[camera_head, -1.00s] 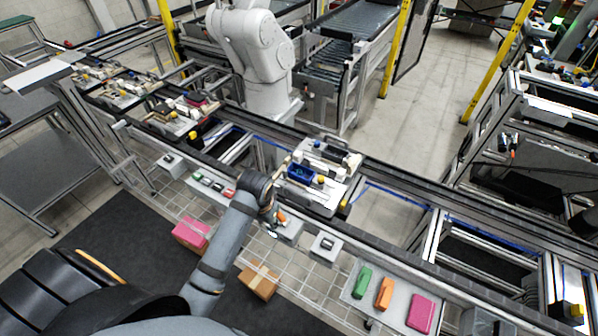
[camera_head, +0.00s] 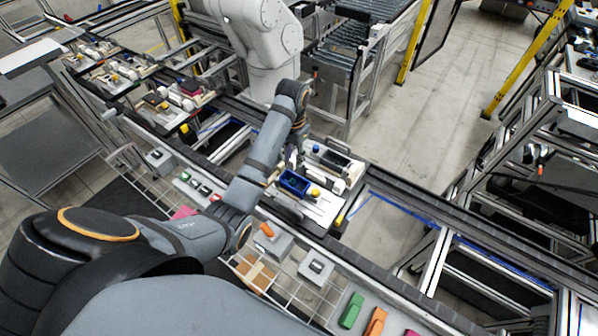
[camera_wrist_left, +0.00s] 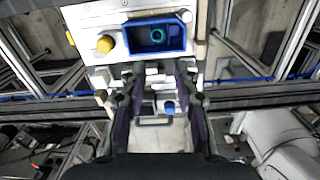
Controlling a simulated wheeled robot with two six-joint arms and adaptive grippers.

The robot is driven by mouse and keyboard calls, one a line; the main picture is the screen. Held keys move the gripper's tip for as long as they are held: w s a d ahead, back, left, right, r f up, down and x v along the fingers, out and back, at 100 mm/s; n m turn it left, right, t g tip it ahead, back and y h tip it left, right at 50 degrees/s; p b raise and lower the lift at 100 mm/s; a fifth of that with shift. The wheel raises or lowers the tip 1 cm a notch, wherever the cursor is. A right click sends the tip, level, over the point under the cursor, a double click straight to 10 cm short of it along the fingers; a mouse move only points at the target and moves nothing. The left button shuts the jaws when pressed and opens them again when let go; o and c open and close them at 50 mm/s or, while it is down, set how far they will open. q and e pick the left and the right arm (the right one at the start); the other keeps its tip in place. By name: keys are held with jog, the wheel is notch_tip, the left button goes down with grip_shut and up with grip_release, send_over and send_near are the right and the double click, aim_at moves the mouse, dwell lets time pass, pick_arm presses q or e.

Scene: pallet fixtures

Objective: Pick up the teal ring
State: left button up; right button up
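The teal ring (camera_wrist_left: 157,35) lies inside a small blue bin (camera_wrist_left: 185,37) at the top of the left wrist view. In the head view the blue bin (camera_head: 294,182) sits on a light pallet fixture (camera_head: 318,211), and the ring cannot be made out there. My left gripper (camera_wrist_left: 154,73) is open and empty, its two fingers spread above the fixture. In the wrist view the fingertips point towards the bin, and the ring lies beyond them. In the head view my left gripper is small and partly hidden by its wrist. My right gripper is not in view.
A yellow knob (camera_wrist_left: 105,44) stands beside the bin, and a blue knob (camera_wrist_left: 169,107) lies below the fingers. A white robot arm (camera_head: 268,40) stands behind the conveyor. Green (camera_head: 351,310) and orange (camera_head: 376,322) parts lie on the front shelf.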

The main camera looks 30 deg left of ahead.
aim_at(292, 183)
pick_arm(q)
jog(key=shift+s+f+b, duration=0.3)
jog(key=shift+s+f, duration=0.8)
jog(key=shift+f, duration=0.15)
jog(key=shift+w+f, duration=0.3)
jog(key=shift+f, duration=0.25)
jog(key=shift+w+f, duration=0.25)
jog(key=shift+f, duration=0.25)
jog(key=shift+f+p, duration=0.4)
jog(key=shift+p, duration=0.1)
jog(key=f, duration=0.1)
jog(key=f+p, duration=0.1)
jog(key=f, duration=0.1)
jog(key=shift+s+a+f+p, duration=0.1)
jog(key=shift+s+f+p, duration=0.15)
jog(key=shift+f+p, duration=0.15)
jog(key=shift+w+f, duration=0.15)
jog(key=shift+f, duration=0.25)
jog(key=c, duration=0.4)
jog(key=shift+c, duration=0.7)
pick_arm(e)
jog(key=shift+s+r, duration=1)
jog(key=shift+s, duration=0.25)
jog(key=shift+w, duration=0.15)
